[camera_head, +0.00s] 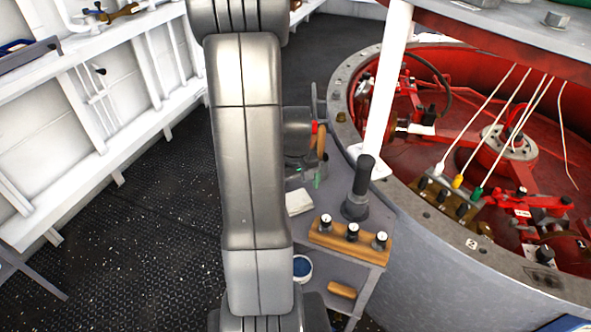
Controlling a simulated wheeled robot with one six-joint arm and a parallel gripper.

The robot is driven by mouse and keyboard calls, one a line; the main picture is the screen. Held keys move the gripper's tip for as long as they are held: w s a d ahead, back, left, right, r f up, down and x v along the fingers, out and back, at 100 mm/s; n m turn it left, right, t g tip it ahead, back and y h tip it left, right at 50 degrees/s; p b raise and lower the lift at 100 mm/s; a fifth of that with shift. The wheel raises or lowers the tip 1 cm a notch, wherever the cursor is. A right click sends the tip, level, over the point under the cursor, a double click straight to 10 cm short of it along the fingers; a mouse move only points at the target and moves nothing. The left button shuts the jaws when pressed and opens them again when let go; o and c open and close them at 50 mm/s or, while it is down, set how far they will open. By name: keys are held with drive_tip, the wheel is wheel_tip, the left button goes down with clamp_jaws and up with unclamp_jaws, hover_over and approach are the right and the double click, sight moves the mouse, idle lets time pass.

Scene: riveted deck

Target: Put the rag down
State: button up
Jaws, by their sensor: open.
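My grey arm link (250,160) stands upright across the middle of the view and hides part of the bench. I cannot make out my gripper; its jaws do not show clearly past the arm. A small pale, flat, folded-looking piece (299,202) lies on the grey bench (376,222), just right of my arm. It may be the rag, but I cannot tell cloth from paper. Nothing else in view looks clearly like a rag.
A wooden block with dark knobs (351,233) and a black lever (361,190) stand on the bench. Below are a blue-and-white tub (302,267) and a wooden piece (342,289). A round red well (480,140) fills the right. Dark floor (140,235) is open at left.

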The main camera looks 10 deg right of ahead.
sight(295, 200)
wheel_tip(295, 200, up, 7)
drive_tip(key=shift+r, duration=0.2)
idle(0.6)
wheel_tip(295, 200, down, 13)
drive_tip(key=shift+r, duration=0.5)
drive_tip(key=shift+f, duration=0.1)
